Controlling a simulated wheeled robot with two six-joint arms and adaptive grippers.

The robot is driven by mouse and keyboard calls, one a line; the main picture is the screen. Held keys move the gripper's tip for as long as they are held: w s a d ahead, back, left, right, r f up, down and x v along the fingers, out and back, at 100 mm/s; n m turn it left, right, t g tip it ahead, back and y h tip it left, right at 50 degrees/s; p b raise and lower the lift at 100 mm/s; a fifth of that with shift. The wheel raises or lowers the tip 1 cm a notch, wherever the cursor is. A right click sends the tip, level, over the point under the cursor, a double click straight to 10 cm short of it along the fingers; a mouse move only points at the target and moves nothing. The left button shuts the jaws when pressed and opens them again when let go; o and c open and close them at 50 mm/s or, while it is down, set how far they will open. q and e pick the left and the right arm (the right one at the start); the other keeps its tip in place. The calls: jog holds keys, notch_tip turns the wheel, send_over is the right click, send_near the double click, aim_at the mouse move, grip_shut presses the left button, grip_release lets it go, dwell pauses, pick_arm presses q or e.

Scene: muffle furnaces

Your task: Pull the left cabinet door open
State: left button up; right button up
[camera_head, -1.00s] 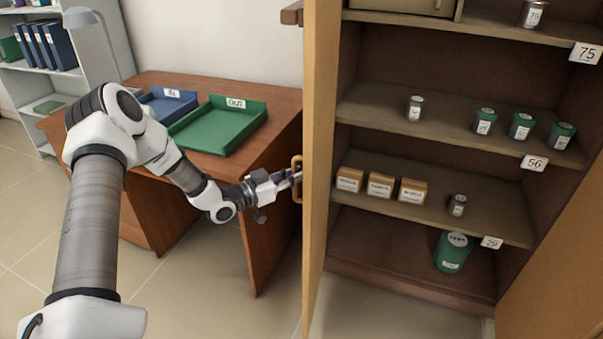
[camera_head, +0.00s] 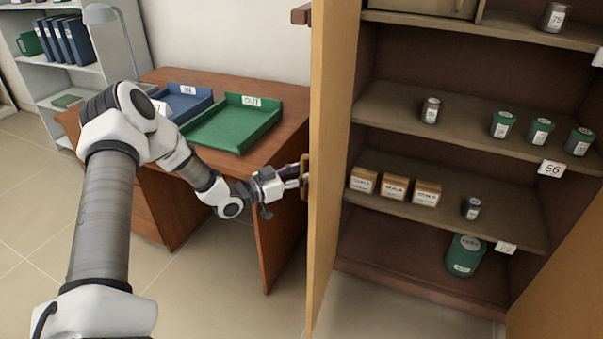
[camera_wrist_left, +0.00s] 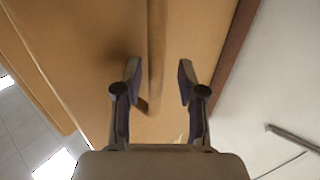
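The left cabinet door (camera_head: 335,130) stands swung out from the cabinet, seen nearly edge-on in the head view. Its bar handle (camera_head: 305,178) is on the outer face, towards my left arm. My left gripper (camera_head: 297,178) is beside that face at the handle. In the left wrist view, the two fingers (camera_wrist_left: 158,85) are spread apart, with the handle (camera_wrist_left: 156,50) running between them and a gap on both sides. The door's outer face (camera_wrist_left: 90,50) fills much of that view. The right gripper is not in view.
The open cabinet's shelves (camera_head: 450,120) hold jars, small boxes and a green canister (camera_head: 465,255). Another door panel (camera_head: 565,270) is at lower right. A desk (camera_head: 290,125) with a green tray (camera_head: 235,125) and a blue tray (camera_head: 188,105) stands behind my left arm.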

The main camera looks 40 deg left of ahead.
pick_arm(q)
jog(key=v, duration=0.7)
jog(key=shift+s, duration=0.2)
dwell(0.4)
